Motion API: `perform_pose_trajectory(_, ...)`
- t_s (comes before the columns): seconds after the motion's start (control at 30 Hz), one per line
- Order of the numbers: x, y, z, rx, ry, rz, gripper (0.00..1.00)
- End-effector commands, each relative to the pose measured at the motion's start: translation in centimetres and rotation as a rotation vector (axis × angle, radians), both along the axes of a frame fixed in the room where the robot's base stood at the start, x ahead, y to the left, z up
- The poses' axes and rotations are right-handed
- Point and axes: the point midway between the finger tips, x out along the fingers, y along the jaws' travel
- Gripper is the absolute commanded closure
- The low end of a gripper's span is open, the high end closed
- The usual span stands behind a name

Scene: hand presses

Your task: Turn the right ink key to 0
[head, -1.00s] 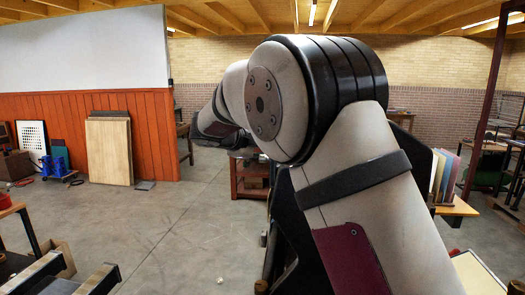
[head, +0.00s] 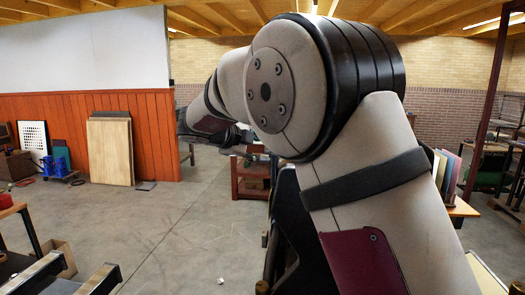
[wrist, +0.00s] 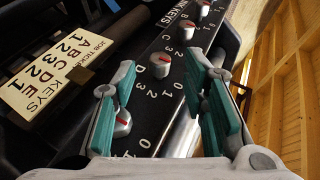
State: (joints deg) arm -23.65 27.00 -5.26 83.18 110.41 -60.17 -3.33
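In the wrist view, a row of silver ink keys with red marks runs along a dark panel with white letters and numbers. One ink key (wrist: 160,65) lies between the fingertips in the picture, beside a letter D. The ink key nearest the camera (wrist: 122,122) is beside my gripper's left finger and partly covered by it. Its mark is red; I cannot tell which number it points to. My gripper (wrist: 163,62) is open, with teal pads, and holds nothing. I cannot tell its height above the panel. The head view does not show the keys.
A cream job ticket (wrist: 58,62) with letters and numbers lies left of the panel. A shiny metal roller (wrist: 183,132) runs along its right side. In the head view, my arm covers the middle; open concrete floor (head: 150,225) lies to the left.

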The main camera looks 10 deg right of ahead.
Motion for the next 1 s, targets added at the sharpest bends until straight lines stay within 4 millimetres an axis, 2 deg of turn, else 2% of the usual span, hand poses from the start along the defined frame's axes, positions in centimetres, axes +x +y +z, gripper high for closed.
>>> perform_pose_trajectory(0.2,-2.8,3.2,2.0,0.001,-0.001,0.004,0.60)
perform_pose_trajectory(0.4,-4.5,5.0,3.1,0.000,-0.001,0.002,0.60)
perform_pose_trajectory(0.87,-5.1,5.6,3.5,0.000,-0.001,0.001,0.60)
perform_pose_trajectory(0.97,-4.9,5.2,4.3,-0.010,-0.019,0.025,0.60)
perform_pose_trajectory(1.0,-4.7,4.9,5.2,-0.018,-0.038,0.050,0.60)
